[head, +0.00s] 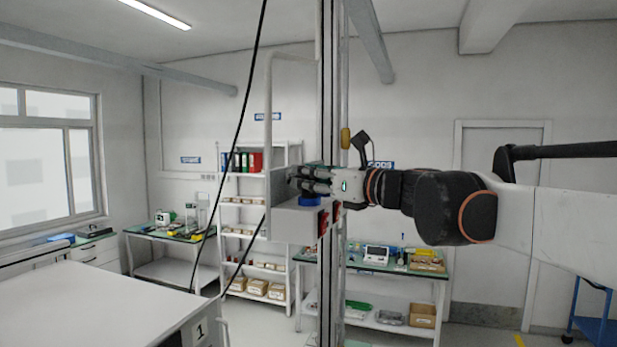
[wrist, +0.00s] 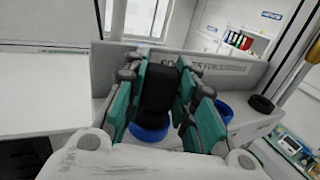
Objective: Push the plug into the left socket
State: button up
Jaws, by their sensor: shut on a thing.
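My gripper (wrist: 158,95) has teal finger pads and is shut on a black plug (wrist: 160,92). The plug is upright in the wrist view, with a blue ring socket (wrist: 147,133) at its lower end. I cannot tell whether the plug is in this socket or just above it. A second blue socket (wrist: 225,112) is to the right, partly hidden by a finger. In the head view my gripper (head: 318,182) is at the top of a grey box (head: 290,224). A blue socket (head: 310,200) shows under the fingers there; the plug is mostly hidden.
A black round piece (wrist: 261,104) lies right of the sockets. A lettered grey panel (wrist: 228,70) stands behind them. Red parts (head: 323,222) are on the box's side, beside a vertical post. Black cables hang left of the box. A white table (head: 90,295) is at lower left.

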jog(key=shift+f, duration=0.5)
jog(key=o, duration=1.2)
jog(key=shift+c, duration=0.2)
jog(key=v, duration=0.7)
jog(key=shift+s+d, duration=0.2)
